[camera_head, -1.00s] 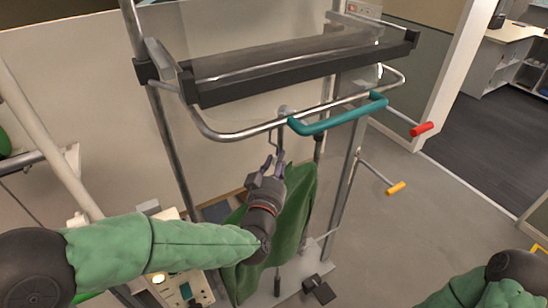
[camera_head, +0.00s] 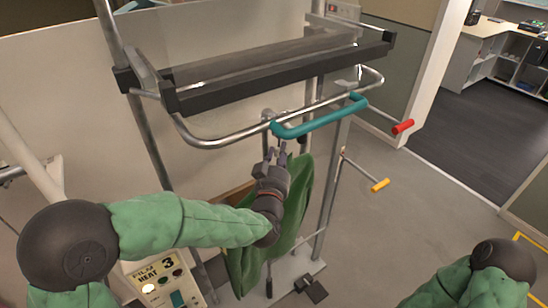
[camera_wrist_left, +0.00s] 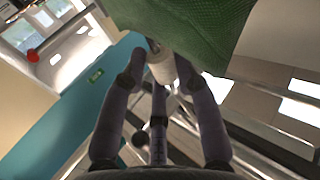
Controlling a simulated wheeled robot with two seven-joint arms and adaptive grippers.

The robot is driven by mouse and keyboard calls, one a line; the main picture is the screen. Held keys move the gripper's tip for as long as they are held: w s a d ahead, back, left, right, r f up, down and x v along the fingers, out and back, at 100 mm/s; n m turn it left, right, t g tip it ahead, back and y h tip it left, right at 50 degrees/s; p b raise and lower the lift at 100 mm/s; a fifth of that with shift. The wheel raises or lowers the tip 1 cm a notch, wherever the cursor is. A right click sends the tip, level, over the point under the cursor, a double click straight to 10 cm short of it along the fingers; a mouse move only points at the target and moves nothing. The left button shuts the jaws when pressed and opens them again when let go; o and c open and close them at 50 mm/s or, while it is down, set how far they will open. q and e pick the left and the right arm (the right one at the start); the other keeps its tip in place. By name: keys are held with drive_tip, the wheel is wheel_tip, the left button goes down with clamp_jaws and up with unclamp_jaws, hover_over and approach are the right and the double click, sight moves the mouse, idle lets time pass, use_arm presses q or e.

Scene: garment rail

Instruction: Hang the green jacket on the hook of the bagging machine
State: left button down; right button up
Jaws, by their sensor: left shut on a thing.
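The bagging machine (camera_head: 216,137) is a metal frame with a bent front rail, a teal handle (camera_head: 320,121) and a small hook fitting (camera_head: 267,116) at the rail's middle. My left gripper (camera_head: 276,156) is just below that fitting, shut on the hanger of the green jacket (camera_head: 300,195). The jacket hangs behind and below the gripper, partly hidden by my wrist. In the left wrist view, green cloth (camera_wrist_left: 185,28) is above the fingers, which close around a pale piece (camera_wrist_left: 161,68). I cannot tell whether the hanger touches the hook. My right gripper is out of view.
A dark bar (camera_head: 280,72) crosses the frame above the rail. Red (camera_head: 403,126) and yellow (camera_head: 380,185) tipped rods stick out on the right. A control panel (camera_head: 160,278) is at lower left. The floor to the right is clear.

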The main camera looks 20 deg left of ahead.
use_arm(q)
drive_tip(key=shift+w+d+r, duration=0.1)
drive_tip(key=shift+w+d, duration=0.15)
drive_tip(key=shift+w, duration=0.35)
drive_tip(key=shift+w+d+r, duration=0.1)
drive_tip(key=shift+w+d, duration=0.15)
drive_tip(key=shift+w, duration=0.3)
drive_tip(key=shift+f+b, duration=0.95)
drive_tip(key=shift+f, duration=0.3)
